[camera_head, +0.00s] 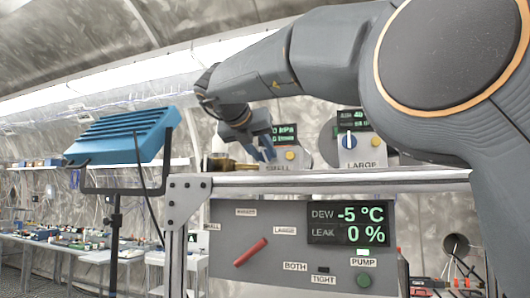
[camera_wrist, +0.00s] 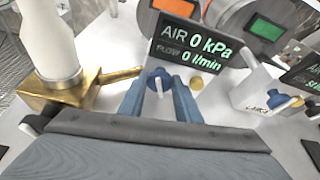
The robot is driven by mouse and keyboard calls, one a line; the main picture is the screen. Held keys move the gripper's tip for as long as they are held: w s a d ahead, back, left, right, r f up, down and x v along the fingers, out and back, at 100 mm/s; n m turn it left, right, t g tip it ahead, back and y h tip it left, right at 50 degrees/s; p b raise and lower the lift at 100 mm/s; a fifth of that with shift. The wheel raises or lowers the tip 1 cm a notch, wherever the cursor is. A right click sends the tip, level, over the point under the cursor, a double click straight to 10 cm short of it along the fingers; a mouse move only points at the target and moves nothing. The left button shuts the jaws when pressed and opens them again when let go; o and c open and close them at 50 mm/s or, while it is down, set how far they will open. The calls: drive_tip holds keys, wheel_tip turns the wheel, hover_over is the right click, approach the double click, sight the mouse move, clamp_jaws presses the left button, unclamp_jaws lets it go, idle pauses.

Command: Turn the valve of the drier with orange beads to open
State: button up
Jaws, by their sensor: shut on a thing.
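My gripper (camera_wrist: 163,88) is shut on a blue valve knob (camera_wrist: 160,78) below a display (camera_wrist: 190,42) reading AIR 0 kPa and FLOW 0 l/min. An orange window (camera_wrist: 176,6) shows on the drum behind this display; individual beads cannot be made out. A green window (camera_wrist: 264,28) shows on the drum to its right. In the head view my gripper (camera_head: 262,150) is at the station labelled SMALL (camera_head: 278,168), and its knob is hidden. The LARGE station has a blue and white knob (camera_head: 348,141), apart from my gripper.
A brass fitting (camera_wrist: 62,94) with a white cylinder stands left of my gripper. A grey panel (camera_head: 225,268) below the shelf (camera_head: 330,180) has a red lever (camera_head: 250,252) and a display (camera_head: 348,223) reading DEW -5 °C, LEAK 0 %. A blue lamp (camera_head: 120,135) stands left.

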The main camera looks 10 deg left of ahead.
drive_tip(key=n+h, duration=0.1)
drive_tip(key=n, duration=0.1)
drive_tip(key=n+h, duration=0.2)
drive_tip(key=shift+a, duration=0.3)
idle(0.4)
drive_tip(key=o, duration=1.1)
drive_tip(key=shift+c, duration=0.2)
drive_tip(key=shift+s+r, duration=0.1)
